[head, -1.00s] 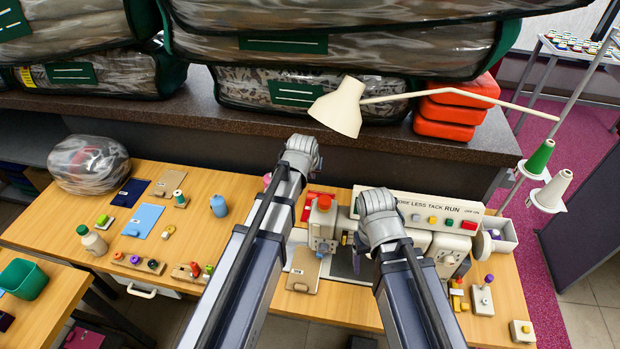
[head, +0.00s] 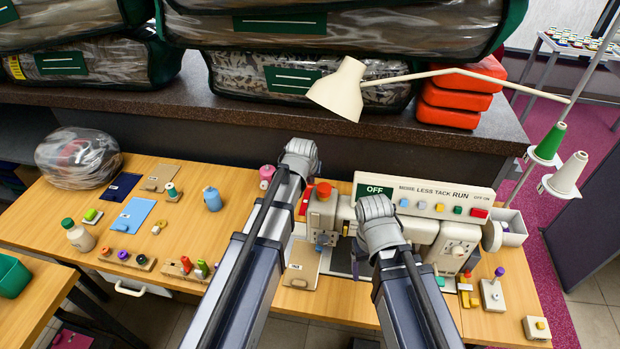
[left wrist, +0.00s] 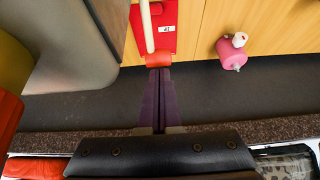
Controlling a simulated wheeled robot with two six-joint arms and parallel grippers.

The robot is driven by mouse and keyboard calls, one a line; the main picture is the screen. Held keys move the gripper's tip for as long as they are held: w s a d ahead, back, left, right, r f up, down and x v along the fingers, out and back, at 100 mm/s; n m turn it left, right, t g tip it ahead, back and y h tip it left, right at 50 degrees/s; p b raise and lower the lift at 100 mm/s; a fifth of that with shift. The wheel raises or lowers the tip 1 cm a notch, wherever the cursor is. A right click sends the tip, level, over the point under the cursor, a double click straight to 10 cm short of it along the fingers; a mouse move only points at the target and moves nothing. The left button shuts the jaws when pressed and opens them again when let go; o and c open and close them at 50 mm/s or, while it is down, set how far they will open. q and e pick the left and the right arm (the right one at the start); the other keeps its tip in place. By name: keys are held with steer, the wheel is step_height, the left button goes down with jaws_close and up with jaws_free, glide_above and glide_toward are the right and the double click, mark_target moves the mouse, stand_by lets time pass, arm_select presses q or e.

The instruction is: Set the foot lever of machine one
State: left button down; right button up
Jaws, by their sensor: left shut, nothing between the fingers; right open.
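Machine one (head: 425,235) is a cream sewing machine whose panel (head: 420,200) reads "NOISE LESS TACK RUN", with a green OFF field. A red plate (head: 305,203) sits left of it, mostly behind my left arm. In the left wrist view the plate (left wrist: 168,40) carries a cream lever rod (left wrist: 147,25) with a red end (left wrist: 157,60). My left gripper (left wrist: 157,75) is shut and empty, its purple fingertips right at that red end; I cannot tell whether they touch. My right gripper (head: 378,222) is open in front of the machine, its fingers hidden.
A pink bottle (left wrist: 232,55) stands near the red plate. A lamp (head: 338,90) hangs above the machine. Bagged comforters (head: 330,25) and red blocks (head: 455,95) are on the dark shelf behind. Small parts lie on the wooden table (head: 180,235), with thread cones (head: 565,175) at right.

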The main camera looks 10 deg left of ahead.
arm_select(q)
steer(key=shift+w, duration=0.1)
steer(key=shift+w+f+g, duration=0.2)
steer(key=shift+f+g, duration=0.1)
step_height(320, 180, down, 6)
steer(key=w+g+b, duration=0.2)
steer(key=g+b, duration=0.1)
steer(key=g, duration=0.1)
steer(key=shift+g+b, duration=0.3)
steer(key=shift+b, duration=0.1)
steer(key=shift+w, duration=0.1)
steer(key=shift+r, duration=0.1)
stand_by(0.6)
steer(key=shift+r+p, duration=0.7)
steer(key=shift+p, duration=0.1)
